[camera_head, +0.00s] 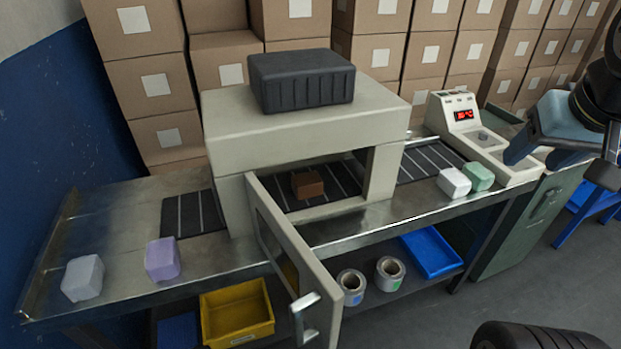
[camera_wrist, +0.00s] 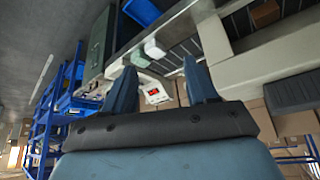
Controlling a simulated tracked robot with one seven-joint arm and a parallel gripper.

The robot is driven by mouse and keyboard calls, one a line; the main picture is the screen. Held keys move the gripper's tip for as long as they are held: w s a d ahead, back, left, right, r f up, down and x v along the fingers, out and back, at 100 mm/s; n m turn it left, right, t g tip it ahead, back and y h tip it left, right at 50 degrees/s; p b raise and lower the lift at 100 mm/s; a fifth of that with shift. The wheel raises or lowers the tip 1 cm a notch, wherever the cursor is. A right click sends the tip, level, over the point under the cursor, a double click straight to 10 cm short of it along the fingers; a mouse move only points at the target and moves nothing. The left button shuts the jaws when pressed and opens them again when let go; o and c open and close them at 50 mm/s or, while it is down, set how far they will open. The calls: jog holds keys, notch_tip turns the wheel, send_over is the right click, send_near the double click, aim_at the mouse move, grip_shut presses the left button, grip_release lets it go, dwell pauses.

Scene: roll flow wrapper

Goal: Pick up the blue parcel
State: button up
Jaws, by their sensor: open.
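No strongly blue parcel stands out in the head view. A pale grey parcel (camera_head: 83,277) and a lavender parcel (camera_head: 162,258) sit on the left metal table. A brown parcel (camera_head: 307,184) lies on the belt inside the wrapper. A white parcel (camera_head: 454,181) and a pale green parcel (camera_head: 478,176) stand side by side on the right; both also show beyond my fingers in the wrist view, white (camera_wrist: 154,48) and green (camera_wrist: 139,58). My gripper (camera_wrist: 160,77) is open and empty, raised at the right, apart from every parcel.
The wrapper (camera_head: 225,105) has its door (camera_head: 288,240) swung open toward the front, with a black case (camera_head: 301,79) on top. A controller with a red display (camera_head: 463,115) stands right. Below are tape rolls (camera_head: 390,272), a yellow bin (camera_head: 237,312) and a blue tray (camera_head: 431,251). Boxes line the back.

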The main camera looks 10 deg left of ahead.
jog(key=o, duration=0.6)
jog(key=w+a+f+n+y, duration=0.1)
jog(key=w+a+f, duration=0.2)
jog(key=w+a, duration=0.3)
jog(key=shift+w+a+f+n+t, duration=0.3)
jog(key=shift+w+f, duration=0.1)
jog(key=shift+w, duration=0.75)
jog(key=shift+o, duration=0.8)
jog(key=w+a+f+n+y, duration=0.1)
jog(key=w+a+f, duration=0.5)
jog(key=a, duration=0.3)
jog(key=shift+n+t+y, duration=0.3)
jog(key=shift+t+y, duration=0.1)
jog(key=n+t+y, duration=0.2)
jog(key=n+y, duration=0.1)
send_near(309, 183)
jog(key=shift+x, duration=6.15)
